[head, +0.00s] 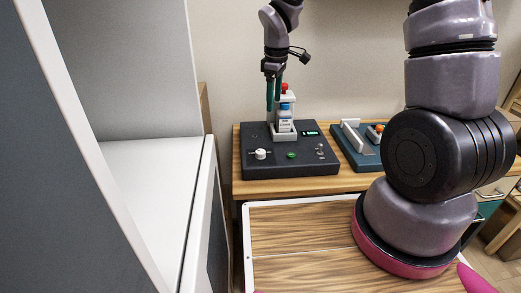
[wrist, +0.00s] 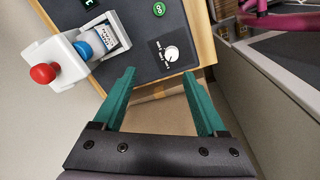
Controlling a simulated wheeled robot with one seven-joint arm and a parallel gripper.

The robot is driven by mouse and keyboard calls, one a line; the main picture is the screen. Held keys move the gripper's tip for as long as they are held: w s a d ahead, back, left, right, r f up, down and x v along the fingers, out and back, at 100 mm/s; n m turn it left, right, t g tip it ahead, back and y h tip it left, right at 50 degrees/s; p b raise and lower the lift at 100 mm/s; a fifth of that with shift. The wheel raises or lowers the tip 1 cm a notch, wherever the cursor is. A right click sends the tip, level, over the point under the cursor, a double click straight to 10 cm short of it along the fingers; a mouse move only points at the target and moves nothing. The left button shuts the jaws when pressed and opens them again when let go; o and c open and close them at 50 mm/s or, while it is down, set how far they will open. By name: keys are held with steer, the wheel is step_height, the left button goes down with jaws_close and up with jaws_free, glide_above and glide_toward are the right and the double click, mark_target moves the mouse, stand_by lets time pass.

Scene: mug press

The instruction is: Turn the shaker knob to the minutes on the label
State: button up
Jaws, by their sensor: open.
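The shaker (head: 318,166) is a dark box on a wooden table in the head view, and its dark top also shows in the wrist view (wrist: 135,35). Its white round knob (head: 260,154) sits at the front left; the wrist view shows the knob (wrist: 171,53) on a black dial plate with small marks, too small to read. A blue-capped bottle (wrist: 91,44) with a printed white label (wrist: 108,33) stands in a white holder; I cannot read the label. My gripper (wrist: 158,74), with teal fingers, is open and empty, above the shaker and apart from the knob.
A green button (head: 291,155) and a lit display (head: 310,133) are on the shaker. A red knob (wrist: 43,73) tops the white holder. A second blue-grey device (head: 356,155) stands to the right. A tall grey-white cabinet (head: 150,190) bounds the left.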

mark_target(260, 151)
steer(key=a+f+n, duration=0.1)
steer(key=f, duration=0.5)
steer(key=a+f+n, duration=0.1)
steer(key=f, duration=0.6)
steer(key=a+f+n+g, duration=0.1)
steer(key=a+f, duration=0.1)
steer(key=f, duration=0.4)
steer(key=shift+w+a+f, duration=0.1)
steer(key=shift+w+f, duration=0.05)
jaws_close()
